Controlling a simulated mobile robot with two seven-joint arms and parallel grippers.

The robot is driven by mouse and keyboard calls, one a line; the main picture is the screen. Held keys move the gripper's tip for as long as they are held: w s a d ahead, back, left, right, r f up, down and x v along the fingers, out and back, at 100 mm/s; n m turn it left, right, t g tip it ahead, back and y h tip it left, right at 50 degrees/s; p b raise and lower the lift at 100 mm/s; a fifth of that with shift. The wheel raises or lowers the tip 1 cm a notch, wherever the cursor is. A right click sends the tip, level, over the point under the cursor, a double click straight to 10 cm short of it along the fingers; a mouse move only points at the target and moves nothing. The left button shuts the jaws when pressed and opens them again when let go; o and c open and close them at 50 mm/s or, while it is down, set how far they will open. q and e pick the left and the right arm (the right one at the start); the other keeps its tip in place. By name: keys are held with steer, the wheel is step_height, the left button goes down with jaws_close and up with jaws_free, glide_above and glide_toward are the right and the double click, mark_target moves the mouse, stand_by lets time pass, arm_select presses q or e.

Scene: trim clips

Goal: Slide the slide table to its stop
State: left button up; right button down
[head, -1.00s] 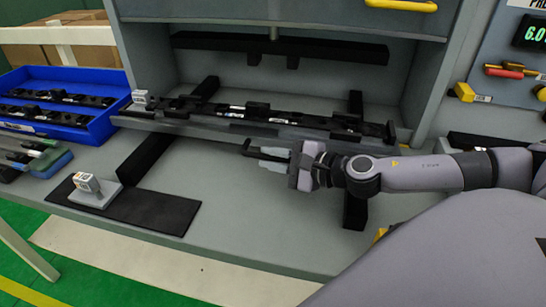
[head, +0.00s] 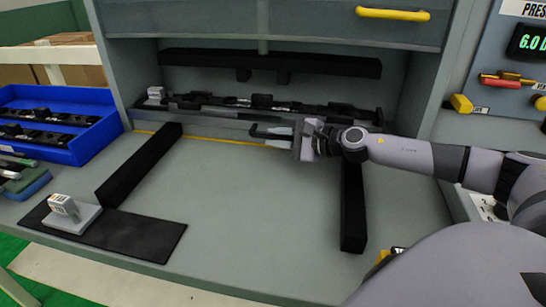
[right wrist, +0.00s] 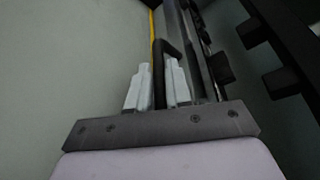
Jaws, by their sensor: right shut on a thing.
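The slide table (head: 210,114) is a grey plate carrying a long black fixture, and it sits deep inside the press bay under the black upper bar (head: 270,62). My right gripper (head: 280,132) is shut on the black handle (head: 256,131) at the table's front edge. In the right wrist view the handle (right wrist: 159,75) stands between the two pale fingers of the gripper (right wrist: 158,88). Two black rails, the left one (head: 140,165) and the right one (head: 353,210), lie bare in front of the table. My left gripper is not in view.
A yellow line (head: 215,140) runs across the bench near the table's front edge. A blue bin (head: 85,145) of dark clips stands at the left. A small grey block with a label (head: 66,207) is on a black mat (head: 150,237). The bench between the rails is clear.

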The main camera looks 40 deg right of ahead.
steer(key=shift+w+d+b, duration=0.35)
steer(key=shift+w+d, duration=0.5)
steer(key=shift+d, duration=0.15)
steer(key=shift+d+r, duration=0.1)
steer(key=shift+r, duration=0.05)
steer(key=c, duration=1.1)
jaws_free()
steer(key=shift+w+d, duration=0.1)
